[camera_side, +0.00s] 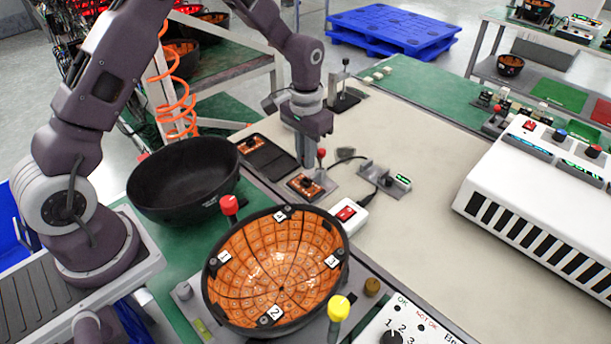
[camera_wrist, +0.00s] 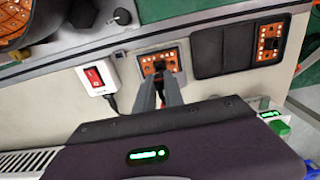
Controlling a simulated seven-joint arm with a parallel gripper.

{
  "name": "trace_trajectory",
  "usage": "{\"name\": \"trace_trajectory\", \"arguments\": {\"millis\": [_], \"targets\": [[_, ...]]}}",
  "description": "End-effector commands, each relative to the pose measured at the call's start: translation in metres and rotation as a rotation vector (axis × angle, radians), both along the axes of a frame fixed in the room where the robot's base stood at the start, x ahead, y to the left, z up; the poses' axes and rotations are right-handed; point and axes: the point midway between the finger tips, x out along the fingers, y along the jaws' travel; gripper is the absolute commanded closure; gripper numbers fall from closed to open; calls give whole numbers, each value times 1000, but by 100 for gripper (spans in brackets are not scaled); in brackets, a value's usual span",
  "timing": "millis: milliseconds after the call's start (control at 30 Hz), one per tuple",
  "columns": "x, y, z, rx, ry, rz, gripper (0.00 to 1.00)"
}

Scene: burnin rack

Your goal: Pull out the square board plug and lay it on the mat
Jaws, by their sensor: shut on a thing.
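My gripper (camera_side: 308,168) points down over a small orange board (camera_side: 301,187) in the side view. In the wrist view its fingers (camera_wrist: 160,80) are shut on a small dark plug (camera_wrist: 159,66) at the orange board (camera_wrist: 146,62). The fingers partly hide the plug, and I cannot tell whether it is fully seated. A black mat (camera_side: 277,162) lies behind and left of that board in the side view; it also shows in the wrist view (camera_wrist: 221,52). The mat's near part is bare. A second orange board (camera_side: 250,144) with a dark plug sits at its far end.
A red-knobbed lever (camera_side: 321,154) stands close beside my fingers. A white switch box (camera_side: 347,216) with a cable and a grey unit with a green display (camera_side: 401,181) are nearby. An orange-lined bowl (camera_side: 275,262) and a black bowl (camera_side: 182,182) stand nearer.

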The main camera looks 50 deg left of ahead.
Motion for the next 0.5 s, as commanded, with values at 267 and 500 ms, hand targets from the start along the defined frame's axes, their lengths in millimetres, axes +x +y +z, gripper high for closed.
{"name": "trace_trajectory", "arguments": {"millis": [267, 500], "targets": [[0, 0, 11, 0, -1, 0, 100], [0, 0, 14, 0, 1, 0, 100]]}}
